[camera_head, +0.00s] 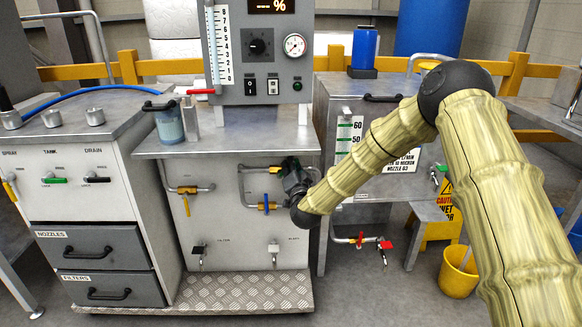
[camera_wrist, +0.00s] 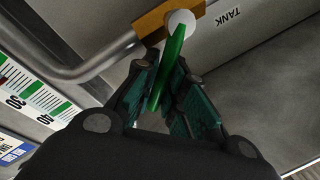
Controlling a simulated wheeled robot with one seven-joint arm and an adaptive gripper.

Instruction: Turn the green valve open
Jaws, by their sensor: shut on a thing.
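The green valve handle (camera_wrist: 172,62) is a thin lever on a white hub and a brass-coloured body (camera_wrist: 165,22), beside a label reading TANK, in the wrist view. My gripper (camera_wrist: 162,88) has its two fingers closed on either side of the lever, holding it. The lever runs from the hub down between the fingertips. In the head view my gripper (camera_head: 294,178) is at the right side of the middle cabinet's front, by a bent pipe (camera_head: 245,190). There the gripper and arm hide the green handle.
Taps (camera_head: 274,255) are below. The tank at right bears a level gauge (camera_head: 348,138). A yellow bucket (camera_head: 458,272) stands on the floor at right.

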